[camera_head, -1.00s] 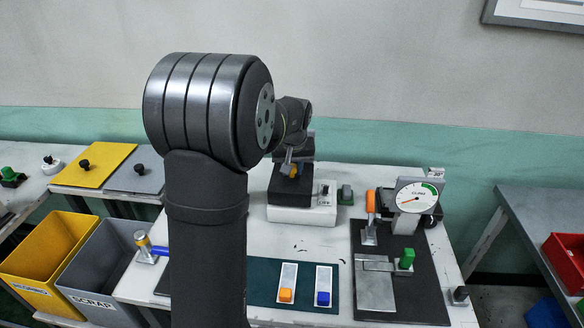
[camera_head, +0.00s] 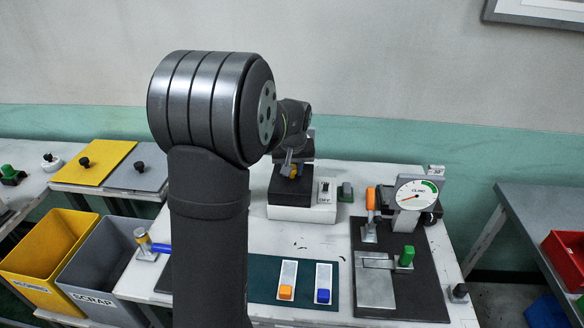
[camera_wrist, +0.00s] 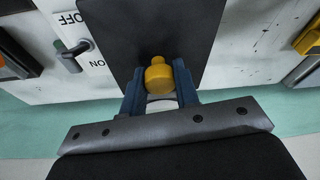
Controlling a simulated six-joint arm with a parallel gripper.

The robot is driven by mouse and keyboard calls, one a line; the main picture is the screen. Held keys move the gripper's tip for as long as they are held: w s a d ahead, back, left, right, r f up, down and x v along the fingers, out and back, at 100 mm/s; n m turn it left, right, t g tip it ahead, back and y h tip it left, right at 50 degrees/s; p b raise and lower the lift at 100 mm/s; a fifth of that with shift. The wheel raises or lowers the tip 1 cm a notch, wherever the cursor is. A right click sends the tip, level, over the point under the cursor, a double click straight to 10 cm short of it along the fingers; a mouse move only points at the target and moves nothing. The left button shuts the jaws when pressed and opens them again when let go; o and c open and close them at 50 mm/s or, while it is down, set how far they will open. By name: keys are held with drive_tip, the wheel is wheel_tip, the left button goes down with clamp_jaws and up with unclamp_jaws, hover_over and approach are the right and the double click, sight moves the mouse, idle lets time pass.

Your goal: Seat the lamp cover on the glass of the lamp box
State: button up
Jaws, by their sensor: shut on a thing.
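The lamp cover (camera_head: 283,188) is a dark block with a yellow knob (camera_wrist: 158,74). It sits on or just over the white lamp box (camera_head: 300,214), and I cannot tell whether it touches. The glass is hidden beneath it. My gripper (camera_wrist: 160,88) is shut on the yellow knob, with one blue-grey finger on each side. In the head view my gripper (camera_head: 291,171) is small and partly hidden by my wrist.
An ON/OFF switch (camera_wrist: 72,52) is on the box beside the cover. A dial gauge (camera_head: 417,195) and an orange-handled clamp (camera_head: 370,200) stand to the right. A green mat (camera_head: 265,275) with two small trays lies in front. Some white table is clear between.

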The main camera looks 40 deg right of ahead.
drive_tip(key=o, duration=1.1)
drive_tip(key=v, duration=1.7)
drive_tip(key=shift+s+r, duration=0.1)
drive_tip(key=shift+r, duration=0.05)
drive_tip(key=x, duration=1.7)
drive_tip(key=shift+f, duration=0.2)
drive_tip(key=shift+r, duration=0.1)
